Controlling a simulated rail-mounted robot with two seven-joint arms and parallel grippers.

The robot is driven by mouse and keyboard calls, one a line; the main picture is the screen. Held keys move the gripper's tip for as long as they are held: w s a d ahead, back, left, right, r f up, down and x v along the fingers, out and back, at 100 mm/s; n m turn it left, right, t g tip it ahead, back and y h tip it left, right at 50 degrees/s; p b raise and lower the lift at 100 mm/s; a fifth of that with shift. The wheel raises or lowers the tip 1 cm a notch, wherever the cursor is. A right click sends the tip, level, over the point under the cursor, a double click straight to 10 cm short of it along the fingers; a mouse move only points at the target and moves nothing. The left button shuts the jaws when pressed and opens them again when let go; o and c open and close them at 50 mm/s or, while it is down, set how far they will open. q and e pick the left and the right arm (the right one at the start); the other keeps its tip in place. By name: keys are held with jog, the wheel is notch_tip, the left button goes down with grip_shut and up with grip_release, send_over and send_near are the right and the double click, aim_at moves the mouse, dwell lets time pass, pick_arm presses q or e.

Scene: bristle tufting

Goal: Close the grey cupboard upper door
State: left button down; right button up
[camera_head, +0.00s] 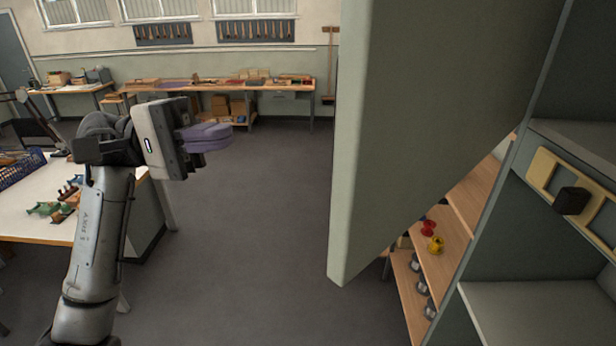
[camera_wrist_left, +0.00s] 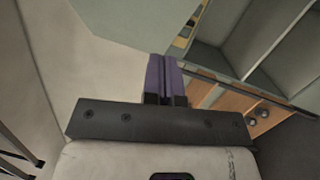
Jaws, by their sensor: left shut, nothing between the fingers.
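The grey cupboard upper door (camera_head: 425,110) stands open in the head view, a large grey-green panel jutting out from the cupboard. The cupboard (camera_head: 545,300) is at the right, with its inner shelves showing. My left gripper (camera_head: 222,134) is to the left of the door, apart from it, with its purple fingers shut and empty. In the left wrist view the shut fingers (camera_wrist_left: 163,75) point toward the door (camera_wrist_left: 135,25) and the open cupboard (camera_wrist_left: 225,45). My right gripper is not in view.
Inside the cupboard are a yellow frame (camera_head: 541,168) and a black block (camera_head: 571,201). Wooden shelves (camera_head: 410,290) behind the door hold red and yellow items. A white table (camera_head: 35,220) with small parts stands at the left. The floor (camera_head: 260,240) between is clear.

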pick_arm(q)
jog(key=s+d+m+y+p, duration=0.1)
jog(key=s+d+p, duration=0.4)
jog(key=d, duration=0.6)
jog(key=shift+s+r+m+y, duration=0.15)
jog(key=shift+s+m+y, duration=0.15)
jog(key=shift+s, duration=0.5)
jog(key=shift+d, duration=0.1)
